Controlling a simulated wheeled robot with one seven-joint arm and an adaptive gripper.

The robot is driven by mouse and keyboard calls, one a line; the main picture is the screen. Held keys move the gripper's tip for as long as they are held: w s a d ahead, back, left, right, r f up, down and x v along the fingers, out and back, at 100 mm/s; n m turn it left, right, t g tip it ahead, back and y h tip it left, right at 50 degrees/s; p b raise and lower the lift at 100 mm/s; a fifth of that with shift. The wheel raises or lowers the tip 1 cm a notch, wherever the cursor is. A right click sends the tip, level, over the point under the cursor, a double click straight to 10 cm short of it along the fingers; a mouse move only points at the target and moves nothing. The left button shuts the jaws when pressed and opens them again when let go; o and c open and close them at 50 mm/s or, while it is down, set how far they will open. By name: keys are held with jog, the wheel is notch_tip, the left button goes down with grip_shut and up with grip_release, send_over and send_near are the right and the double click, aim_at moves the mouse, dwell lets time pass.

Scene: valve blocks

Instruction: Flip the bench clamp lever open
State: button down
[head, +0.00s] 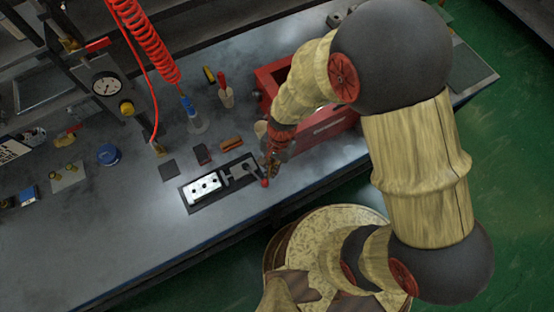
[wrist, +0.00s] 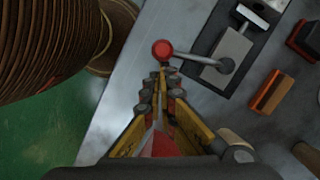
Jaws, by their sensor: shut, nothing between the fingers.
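The bench clamp (head: 240,172) is a grey metal block on a dark base plate near the front edge of the bench. Its lever (wrist: 195,58) is a grey rod ending in a red ball knob (wrist: 162,49); the knob also shows in the head view (head: 265,183). My gripper (wrist: 160,78) is shut and empty. Its fingertips are right beside the knob in the wrist view; I cannot tell whether they touch it. In the head view my gripper (head: 272,163) comes down over the lever end and partly hides it.
A white block with dark holes (head: 204,187) sits on the same plate. A red toolbox (head: 268,85) stands behind my arm. An orange-brown block (wrist: 271,92) lies near the clamp. A coiled red hose (head: 142,40) hangs at the back. The front left bench top is clear.

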jog(key=shift+s+a+m+p, duration=0.35)
jog(key=shift+s+a+m, duration=0.1)
jog(key=shift+s+m, duration=0.4)
jog(key=shift+s+a, duration=0.25)
jog(key=shift+s, duration=0.05)
jog(key=shift+w+d, duration=0.15)
jog(key=shift+w, duration=0.1)
jog(key=shift+w+d+p, duration=0.4)
jog(key=shift+w+d, duration=0.55)
jog(key=d+p+v, duration=0.1)
jog(key=p+v, duration=0.1)
jog(key=v, duration=0.8)
